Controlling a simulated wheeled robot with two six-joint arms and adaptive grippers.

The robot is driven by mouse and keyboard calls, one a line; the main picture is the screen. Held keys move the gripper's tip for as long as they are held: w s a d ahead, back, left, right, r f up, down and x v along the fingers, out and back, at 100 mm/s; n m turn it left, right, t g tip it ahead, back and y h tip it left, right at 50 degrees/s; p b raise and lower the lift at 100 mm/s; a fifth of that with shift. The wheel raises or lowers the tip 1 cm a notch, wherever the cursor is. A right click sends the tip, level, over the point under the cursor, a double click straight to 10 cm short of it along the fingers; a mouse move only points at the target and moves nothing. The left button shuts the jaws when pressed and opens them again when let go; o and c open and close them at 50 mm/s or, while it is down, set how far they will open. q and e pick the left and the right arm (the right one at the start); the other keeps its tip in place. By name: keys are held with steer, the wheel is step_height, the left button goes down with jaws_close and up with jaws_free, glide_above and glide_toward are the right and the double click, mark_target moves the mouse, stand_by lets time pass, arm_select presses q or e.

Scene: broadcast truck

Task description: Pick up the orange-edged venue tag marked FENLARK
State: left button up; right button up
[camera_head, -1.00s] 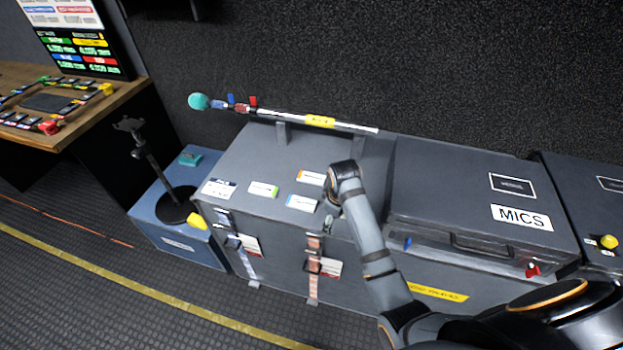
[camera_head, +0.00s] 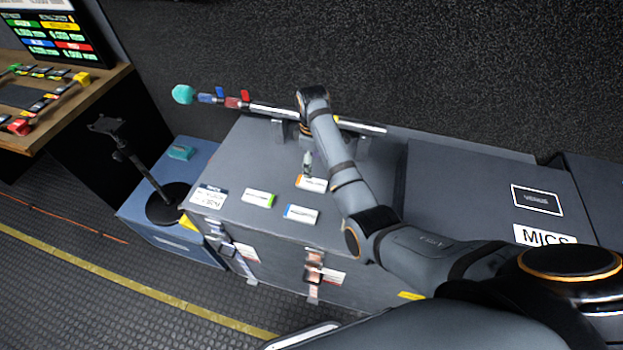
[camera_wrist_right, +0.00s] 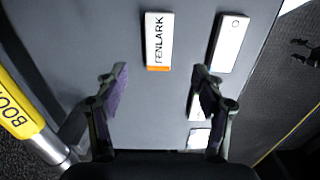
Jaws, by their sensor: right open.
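The FENLARK venue tag (camera_wrist_right: 159,40) is a white strip with black lettering and an orange edge at its lower end in the right wrist view. In the head view the orange-edged tag (camera_head: 315,184) lies flat on the dark grey case top. My right gripper (camera_wrist_right: 160,80) is open and empty, pointing down. In the wrist view the tag lies between the lines of its two fingers, mostly beyond the tips. In the head view the right gripper (camera_head: 308,164) hangs just behind the tag; its height above the case is hard to tell. My left gripper is not in view.
A boom pole (camera_head: 270,109) rests on supports along the back. The MICS case (camera_head: 460,190) stands to the right.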

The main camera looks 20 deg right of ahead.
mark_target(312, 183)
step_height(312, 183, down, 3)
steer(key=shift+s+f, duration=0.1)
step_height(312, 183, down, 3)
steer(key=shift+r, duration=0.2)
steer(key=f, duration=0.3)
steer(key=shift+w+f, duration=0.25)
steer(key=shift+f, duration=0.2)
steer(key=shift+c, duration=0.3)
steer(key=c, duration=1.1)
arm_select(q)
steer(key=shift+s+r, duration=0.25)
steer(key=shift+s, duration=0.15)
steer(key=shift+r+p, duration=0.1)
steer(key=shift+p, duration=0.25)
